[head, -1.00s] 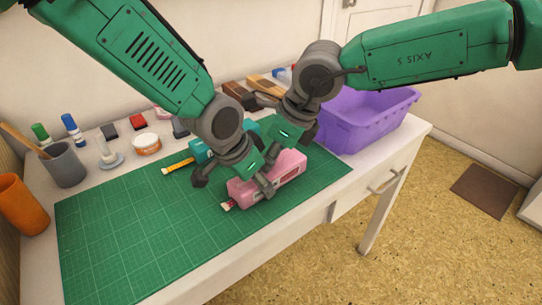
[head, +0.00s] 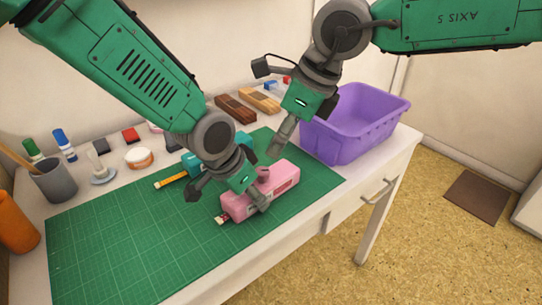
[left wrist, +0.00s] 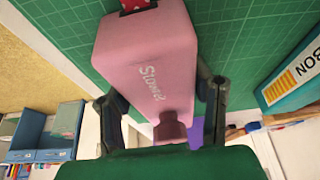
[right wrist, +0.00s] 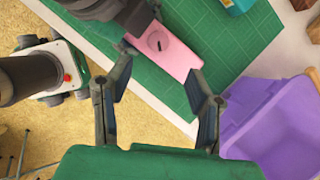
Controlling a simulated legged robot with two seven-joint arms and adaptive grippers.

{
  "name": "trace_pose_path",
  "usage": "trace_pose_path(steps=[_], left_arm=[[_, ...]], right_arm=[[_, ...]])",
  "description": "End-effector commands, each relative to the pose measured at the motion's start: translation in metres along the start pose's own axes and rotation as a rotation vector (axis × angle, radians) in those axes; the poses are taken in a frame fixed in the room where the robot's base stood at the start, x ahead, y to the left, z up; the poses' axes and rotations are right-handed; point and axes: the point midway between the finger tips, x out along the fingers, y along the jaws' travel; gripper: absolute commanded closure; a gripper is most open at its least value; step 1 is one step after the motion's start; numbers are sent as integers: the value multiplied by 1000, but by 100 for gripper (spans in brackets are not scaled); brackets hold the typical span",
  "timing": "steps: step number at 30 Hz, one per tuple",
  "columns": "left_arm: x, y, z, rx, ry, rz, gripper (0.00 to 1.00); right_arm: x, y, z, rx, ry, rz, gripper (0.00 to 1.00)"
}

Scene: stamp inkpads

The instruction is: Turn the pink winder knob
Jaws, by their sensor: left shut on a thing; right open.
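The pink dispenser (head: 238,207) lies on the green cutting mat, with a red-and-white strip at its near left end. Its darker pink round winder knob (head: 263,173) stands on top; it also shows in the left wrist view (left wrist: 170,128). In the right wrist view the knob (right wrist: 157,42) faces up and bears a dark line. My left gripper (head: 256,194) is shut on the dispenser body, one finger on each side. My right gripper (head: 279,146) is open and empty, above and apart from the knob. Its fingers are spread in the right wrist view (right wrist: 160,98).
A teal dispenser (head: 195,160) with a yellow strip lies behind the pink one. A purple bin (head: 352,140) stands at the right edge. Stamps, pads and a grey cup (head: 55,182) line the back and left. The front of the mat (head: 130,250) is clear.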

Motion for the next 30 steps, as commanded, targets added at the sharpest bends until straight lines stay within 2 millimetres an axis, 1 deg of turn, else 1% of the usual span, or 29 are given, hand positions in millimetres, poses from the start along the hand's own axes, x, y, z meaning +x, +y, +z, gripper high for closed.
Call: trace_pose_path(steps=[1,3,6,10,17,20,23,25,29,30], left_arm=[[0,0,1,0,-2,1,84],[0,0,1,0,-2,1,84],[0,0,0,0,-1,1,84],[0,0,0,0,-1,1,84],[0,0,0,0,-1,1,84],[0,0,0,0,-1,1,84],[0,0,0,0,-1,1,84],[0,0,0,0,-1,0,84],[0,0,0,0,0,0,84],[0,0,0,0,0,0,84]], right_arm=[[-9,0,1,0,-2,-1,53],[-17,0,0,0,-2,0,53],[-25,-1,0,0,-1,0,53],[-28,0,0,-1,0,0,53],[-28,0,0,-1,0,0,53],[-26,-4,-1,-19,-6,-15,53],[-23,-18,-4,-86,-27,-69,53],[-21,-34,-6,-169,-50,-134,53],[-18,-67,-10,-398,-94,-293,53],[-18,-76,-11,-478,-106,-344,53]])
